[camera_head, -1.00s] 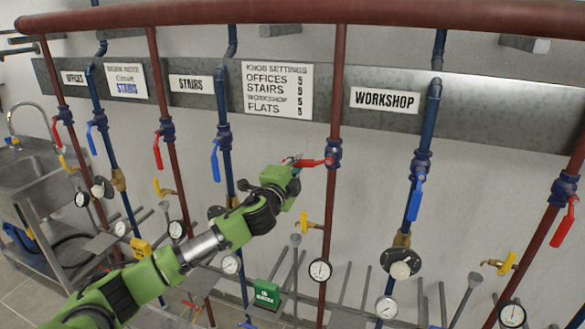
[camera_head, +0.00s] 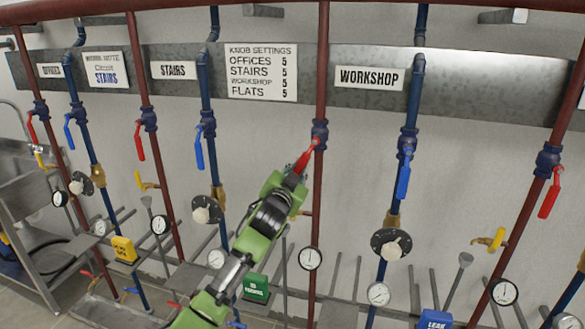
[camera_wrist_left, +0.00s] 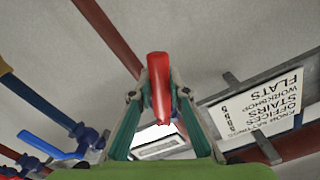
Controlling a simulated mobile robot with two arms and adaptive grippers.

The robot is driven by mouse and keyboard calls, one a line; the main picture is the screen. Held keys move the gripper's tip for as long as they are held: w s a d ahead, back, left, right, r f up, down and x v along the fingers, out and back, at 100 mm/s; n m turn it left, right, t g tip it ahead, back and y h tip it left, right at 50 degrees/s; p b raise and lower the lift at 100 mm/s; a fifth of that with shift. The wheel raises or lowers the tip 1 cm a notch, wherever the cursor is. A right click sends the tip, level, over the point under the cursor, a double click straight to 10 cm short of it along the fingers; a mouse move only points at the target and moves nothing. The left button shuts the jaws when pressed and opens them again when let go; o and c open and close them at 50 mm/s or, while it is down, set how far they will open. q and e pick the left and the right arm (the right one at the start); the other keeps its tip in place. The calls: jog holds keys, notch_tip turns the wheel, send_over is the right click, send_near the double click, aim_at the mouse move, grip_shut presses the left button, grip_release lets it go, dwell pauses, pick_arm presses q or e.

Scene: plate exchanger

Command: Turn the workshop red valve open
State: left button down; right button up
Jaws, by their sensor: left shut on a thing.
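The workshop red valve is on the dark red pipe just left of the WORKSHOP sign (camera_head: 369,77). Its red handle (camera_head: 308,155) slants down and left from the blue valve body (camera_head: 320,134). My left gripper (camera_head: 298,176) is shut on the outer end of this handle. In the left wrist view the red handle (camera_wrist_left: 158,85) stands between the two fingers of the left gripper (camera_wrist_left: 158,100). The fingers hide part of the handle's end in the head view. My right gripper is in neither view.
A blue-handled valve (camera_head: 404,172) hangs on the blue pipe to the right. Another red handle (camera_head: 549,199) hangs farther right. A gauge (camera_head: 310,258) and a green box (camera_head: 256,288) are below. Bare wall (camera_head: 360,150) lies between the pipes.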

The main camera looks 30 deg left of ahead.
pick_arm(q)
jog(key=shift+w+d+f+n+b, duration=0.1)
jog(key=shift+w+d+f+n, duration=0.1)
jog(key=shift+d+n, duration=0.65)
jog(key=shift+w+d+f+n+b, duration=0.2)
jog(key=shift+d+n, duration=0.3)
jog(key=shift+n, duration=0.5)
jog(key=shift+w+d+f+n, duration=0.1)
jog(key=shift+d+f+n, duration=0.15)
jog(key=shift+d+n, duration=0.6)
jog(key=shift+a, duration=0.1)
jog(key=c, duration=1.9)
grip_release()
jog(key=shift+r, duration=0.1)
jog(key=v, duration=1.2)
